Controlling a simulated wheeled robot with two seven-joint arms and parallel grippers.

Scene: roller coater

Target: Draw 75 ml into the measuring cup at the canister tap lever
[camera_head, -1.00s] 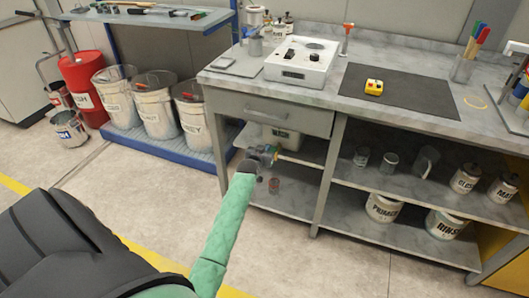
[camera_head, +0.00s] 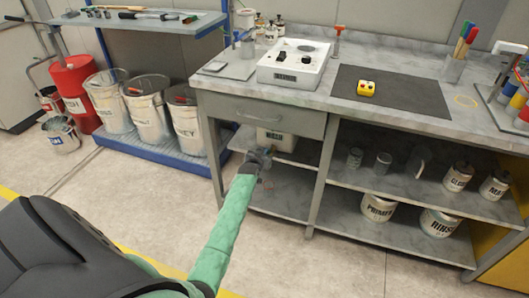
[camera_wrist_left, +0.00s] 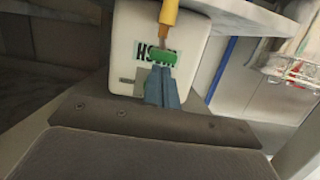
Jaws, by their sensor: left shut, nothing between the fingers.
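The white canister (camera_head: 277,140) with a dark-lettered label stands on the upper shelf under the bench drawer. In the left wrist view the canister (camera_wrist_left: 195,70) appears upside down, with a yellow tap (camera_wrist_left: 169,14) and a green lever (camera_wrist_left: 162,57). My left gripper (camera_wrist_left: 161,80) is shut and empty, its fingertips at the green lever; contact is not certain. In the head view the left gripper (camera_head: 260,155) is in front of the canister and hides the tap. The measuring cup cannot be made out clearly. My right gripper is not in view.
Glass vessels (camera_head: 383,162) and labelled tins (camera_head: 378,208) stand on the shelves to the right. A table leg (camera_head: 323,178) rises right of the canister. Buckets (camera_head: 146,108) stand on a blue pallet at left. The floor in front is clear.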

